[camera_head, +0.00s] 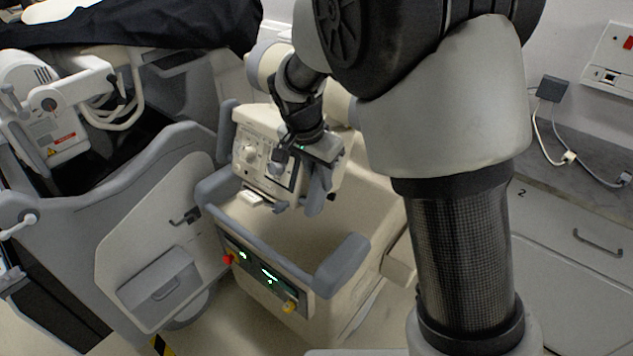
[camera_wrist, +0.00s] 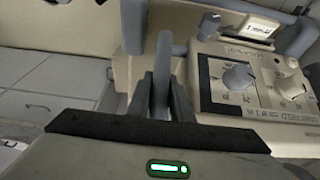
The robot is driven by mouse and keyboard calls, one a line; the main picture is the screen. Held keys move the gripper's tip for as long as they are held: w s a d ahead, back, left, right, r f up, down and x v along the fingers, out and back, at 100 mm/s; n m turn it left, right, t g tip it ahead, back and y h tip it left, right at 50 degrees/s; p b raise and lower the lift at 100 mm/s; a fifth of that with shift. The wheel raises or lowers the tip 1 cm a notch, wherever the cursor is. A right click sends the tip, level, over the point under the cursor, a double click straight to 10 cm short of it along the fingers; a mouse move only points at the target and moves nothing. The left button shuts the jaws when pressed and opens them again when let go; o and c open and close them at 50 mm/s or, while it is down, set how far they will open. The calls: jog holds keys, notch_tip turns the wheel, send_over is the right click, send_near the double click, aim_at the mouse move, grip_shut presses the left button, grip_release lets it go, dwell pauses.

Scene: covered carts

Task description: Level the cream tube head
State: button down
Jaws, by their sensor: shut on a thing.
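The cream tube head (camera_head: 256,133) has a front panel with knobs and grey handles, and sits above the cream cart body. In the head view it looks tilted, with its panel edges slanting; how far is hard to tell. My gripper (camera_head: 316,178) is at its right side. In the wrist view my gripper (camera_wrist: 162,98) is shut on an upright grey handle (camera_wrist: 163,60) beside the tube head. The knob panel (camera_wrist: 245,85) shows just right of the fingers there. My wrist and arm hide part of the tube head's top and back in the head view.
The cream cart (camera_head: 330,245) has a grey front rail, a red button and lit displays. A second grey cart (camera_head: 150,245) under a black cover (camera_head: 130,25) stands close at left. Grey cabinets (camera_head: 570,260) and wall cables lie at right.

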jog(key=w+d+f+t+h+b, duration=0.2)
jog(key=f+b, duration=0.4)
jog(key=b, duration=0.6)
jog(key=shift+w+d+f+t+h+b, duration=0.35)
jog(key=shift+w+d+t, duration=0.25)
jog(key=shift+w, duration=0.45)
jog(key=shift+d, duration=0.1)
jog(key=c, duration=1.9)
grip_release()
jog(key=shift+w, duration=0.1)
jog(key=shift+o, duration=0.2)
jog(key=shift+r, duration=0.1)
